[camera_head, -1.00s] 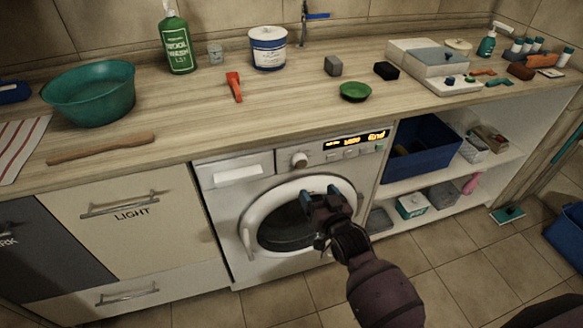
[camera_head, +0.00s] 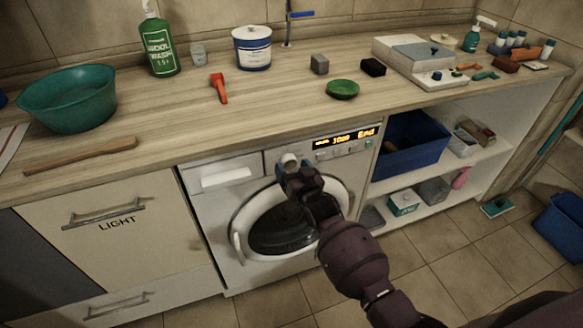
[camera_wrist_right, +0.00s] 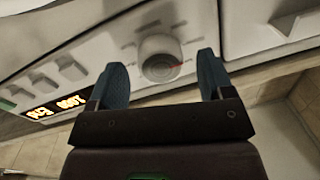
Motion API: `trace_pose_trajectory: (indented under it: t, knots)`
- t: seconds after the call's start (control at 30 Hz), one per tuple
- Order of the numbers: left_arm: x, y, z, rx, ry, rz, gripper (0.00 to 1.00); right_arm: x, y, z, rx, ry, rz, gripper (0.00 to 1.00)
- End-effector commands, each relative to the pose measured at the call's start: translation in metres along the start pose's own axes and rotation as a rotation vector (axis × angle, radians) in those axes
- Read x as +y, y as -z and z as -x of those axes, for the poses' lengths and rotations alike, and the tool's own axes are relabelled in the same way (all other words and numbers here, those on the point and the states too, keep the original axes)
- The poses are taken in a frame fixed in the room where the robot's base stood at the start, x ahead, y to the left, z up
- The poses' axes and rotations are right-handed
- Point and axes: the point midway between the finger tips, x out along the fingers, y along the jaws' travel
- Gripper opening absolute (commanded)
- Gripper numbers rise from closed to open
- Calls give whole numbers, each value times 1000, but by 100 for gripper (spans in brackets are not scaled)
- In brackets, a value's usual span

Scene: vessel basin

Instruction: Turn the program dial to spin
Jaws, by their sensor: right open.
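The washing machine (camera_head: 215,205) stands under the worktop, its round door closed. My right gripper (camera_head: 292,172) is at the panel, just in front of the dial. In the wrist view its two blue fingertips (camera_wrist_right: 163,80) are apart, one on each side of the dial, with gaps to it. My left gripper is not in view.
On the worktop (camera_head: 140,160) stand a teal basin (camera_head: 68,100), a green bottle (camera_head: 158,45), a white and blue tub (camera_head: 252,48) and a green dish (camera_head: 342,89). Open shelves with a blue bin (camera_head: 415,148) are to the right.

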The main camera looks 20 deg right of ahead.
Motion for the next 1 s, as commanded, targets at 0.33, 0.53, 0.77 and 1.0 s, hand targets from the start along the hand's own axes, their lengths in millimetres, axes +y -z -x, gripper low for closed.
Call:
trace_pose_trajectory:
  t: [0.33,0.53,0.77,1.0]
  knots:
    - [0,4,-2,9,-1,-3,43,0,0,-7,1,0,-1,74]
    - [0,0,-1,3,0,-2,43,0,1,-7,1,0,-1,57]
    - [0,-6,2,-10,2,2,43,0,0,-7,1,0,-1,25]
    - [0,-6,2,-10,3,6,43,0,1,-7,3,1,-27,25]
